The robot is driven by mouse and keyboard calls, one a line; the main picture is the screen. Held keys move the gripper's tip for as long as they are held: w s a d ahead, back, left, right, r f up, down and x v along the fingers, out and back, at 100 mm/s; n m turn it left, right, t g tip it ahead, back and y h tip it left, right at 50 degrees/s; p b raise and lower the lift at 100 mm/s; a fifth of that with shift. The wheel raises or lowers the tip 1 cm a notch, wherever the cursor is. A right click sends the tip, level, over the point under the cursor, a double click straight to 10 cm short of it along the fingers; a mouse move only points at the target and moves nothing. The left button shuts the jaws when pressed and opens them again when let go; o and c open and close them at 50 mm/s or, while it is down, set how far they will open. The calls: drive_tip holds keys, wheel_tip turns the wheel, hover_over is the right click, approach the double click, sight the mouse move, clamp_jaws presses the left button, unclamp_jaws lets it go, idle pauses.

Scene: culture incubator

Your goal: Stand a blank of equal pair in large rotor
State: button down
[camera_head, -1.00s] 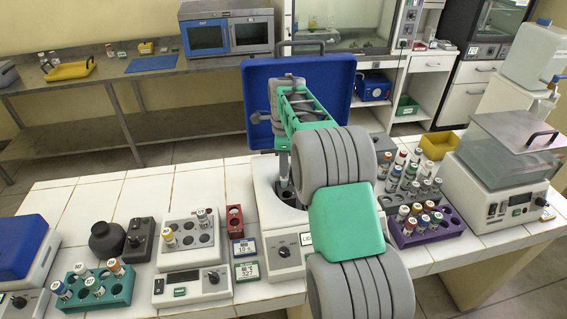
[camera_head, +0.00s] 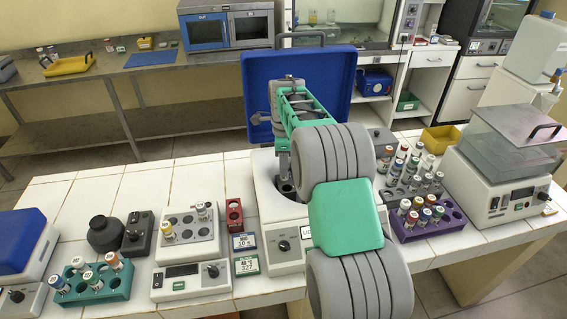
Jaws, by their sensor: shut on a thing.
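The large centrifuge (camera_head: 285,225) stands in the middle of the bench with its blue lid (camera_head: 340,85) raised. Its rotor (camera_head: 288,188) shows only in part inside the bowl, as my arm covers the right side. My gripper (camera_head: 284,168) points down into the left part of the bowl. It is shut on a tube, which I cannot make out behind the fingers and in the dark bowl. Capped tubes stand in the grey rack (camera_head: 388,193) and the purple rack (camera_head: 430,228) to the right. I cannot tell which are blanks.
A teal rack (camera_head: 95,288) with several tubes, a balance (camera_head: 190,280), a grey block (camera_head: 190,232) and a red rack (camera_head: 234,213) stand to the left. A lidded bath (camera_head: 510,180) and a yellow tray (camera_head: 440,138) are at right. White tiles behind the left devices are free.

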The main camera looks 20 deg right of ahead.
drive_tip(key=shift+f, duration=0.6)
drive_tip(key=c, duration=0.7)
unclamp_jaws()
drive_tip(key=shift+c, duration=0.2)
drive_tip(key=shift+r+p, duration=2.4)
drive_tip(key=shift+r, duration=1.4)
